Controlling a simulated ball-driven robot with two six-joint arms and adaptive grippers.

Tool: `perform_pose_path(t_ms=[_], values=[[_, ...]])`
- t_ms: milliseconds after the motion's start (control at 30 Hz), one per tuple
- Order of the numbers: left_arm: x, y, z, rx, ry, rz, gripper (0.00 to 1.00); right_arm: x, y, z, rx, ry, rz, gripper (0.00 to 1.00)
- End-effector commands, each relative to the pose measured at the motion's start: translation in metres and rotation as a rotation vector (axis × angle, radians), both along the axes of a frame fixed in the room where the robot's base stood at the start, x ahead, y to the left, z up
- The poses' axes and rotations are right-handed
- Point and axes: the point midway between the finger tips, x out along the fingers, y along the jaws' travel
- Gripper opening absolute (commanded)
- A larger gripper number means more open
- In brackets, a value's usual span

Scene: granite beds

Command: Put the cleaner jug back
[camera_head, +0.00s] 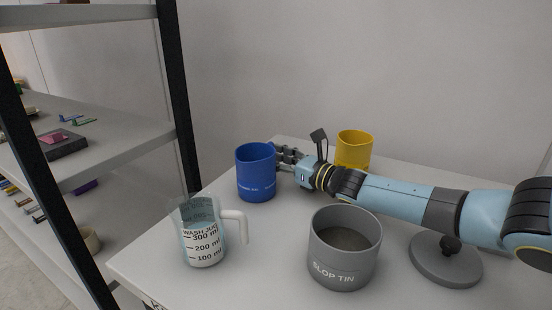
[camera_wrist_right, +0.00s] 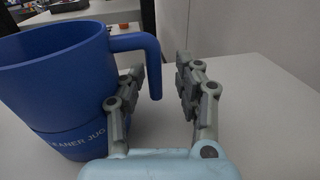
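The blue cleaner jug (camera_head: 256,174) stands upright on the white table, left of my right gripper (camera_head: 290,158). In the right wrist view the cleaner jug (camera_wrist_right: 50,85) fills the left side, its lettering partly cut off. Its handle (camera_wrist_right: 152,65) hangs between the two fingers of my right gripper (camera_wrist_right: 160,85). The fingers are apart, with a clear gap between the handle and the right-hand finger. The left finger is close to the handle and the jug wall; contact cannot be told. My left gripper is out of view.
A clear wash jug (camera_head: 205,235) with measuring marks stands at the table's front left. A grey slop tin (camera_head: 343,262) stands below my right arm, and a yellow container (camera_head: 354,148) behind it. A round grey stand base (camera_head: 446,262) is at right. A shelf rack (camera_head: 110,140) stands left.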

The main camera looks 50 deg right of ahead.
Motion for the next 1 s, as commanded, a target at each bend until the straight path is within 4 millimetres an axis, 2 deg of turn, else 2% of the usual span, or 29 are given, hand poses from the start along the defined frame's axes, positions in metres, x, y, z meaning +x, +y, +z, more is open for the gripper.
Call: perform_pose_path(t_ms=[167,400,600,733,1000], values=[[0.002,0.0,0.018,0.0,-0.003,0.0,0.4,-0.021,-0.002,0.003,0.001,0.003,0.001,0.34],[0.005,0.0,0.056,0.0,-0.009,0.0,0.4,-0.069,-0.004,0.003,0.001,0.003,0.001,0.34],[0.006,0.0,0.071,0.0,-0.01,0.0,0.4,-0.099,-0.007,0.0,0.0,0.0,0.001,0.34],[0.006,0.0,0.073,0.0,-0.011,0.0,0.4,-0.107,-0.007,-0.002,0.001,-0.001,0.001,0.34],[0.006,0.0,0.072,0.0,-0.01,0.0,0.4,-0.108,-0.007,-0.003,0.0,-0.002,0.001,0.34]])
